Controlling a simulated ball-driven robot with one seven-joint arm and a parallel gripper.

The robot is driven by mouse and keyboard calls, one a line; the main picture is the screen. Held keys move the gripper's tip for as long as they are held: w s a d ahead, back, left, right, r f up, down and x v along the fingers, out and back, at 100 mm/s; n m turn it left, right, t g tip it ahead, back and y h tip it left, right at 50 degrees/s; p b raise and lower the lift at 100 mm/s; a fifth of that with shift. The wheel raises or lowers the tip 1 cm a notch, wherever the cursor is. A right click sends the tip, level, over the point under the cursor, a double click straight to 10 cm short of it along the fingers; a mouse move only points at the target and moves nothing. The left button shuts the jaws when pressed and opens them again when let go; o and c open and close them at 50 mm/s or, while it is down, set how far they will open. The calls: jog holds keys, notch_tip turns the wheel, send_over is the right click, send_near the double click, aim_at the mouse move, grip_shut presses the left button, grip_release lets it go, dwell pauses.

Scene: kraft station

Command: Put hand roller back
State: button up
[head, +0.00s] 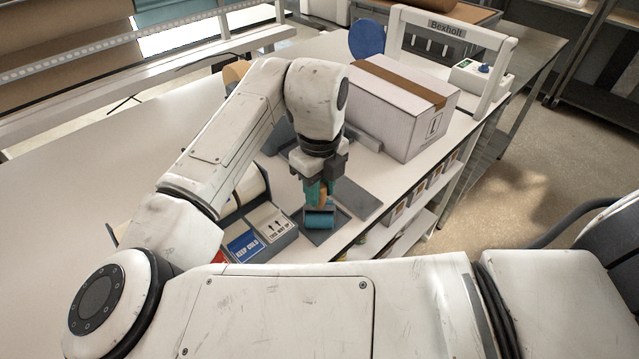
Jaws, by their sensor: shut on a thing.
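My gripper (321,194) points down with teal fingers shut on the wooden handle of the hand roller (319,219). The roller's blue cylinder hangs just below the fingertips. It is over a small dark grey tray (343,222) near the bench's front edge. I cannot tell whether the roller touches the tray floor. My wrist and fingers hide part of the handle.
Left of the tray is a grey holder with label stacks (243,244). A flat grey plate (359,198) lies to the right. The bench (75,185) is clear at left.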

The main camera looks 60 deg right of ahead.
jog(key=shift+f, duration=0.1)
jog(key=shift+f, duration=0.15)
jog(key=o, duration=1)
jog(key=shift+c, duration=0.2)
notch_tip(320, 180, up, 12)
jog(key=b, duration=0.1)
jog(key=shift+r+b, duration=0.25)
jog(key=shift+b, duration=0.05)
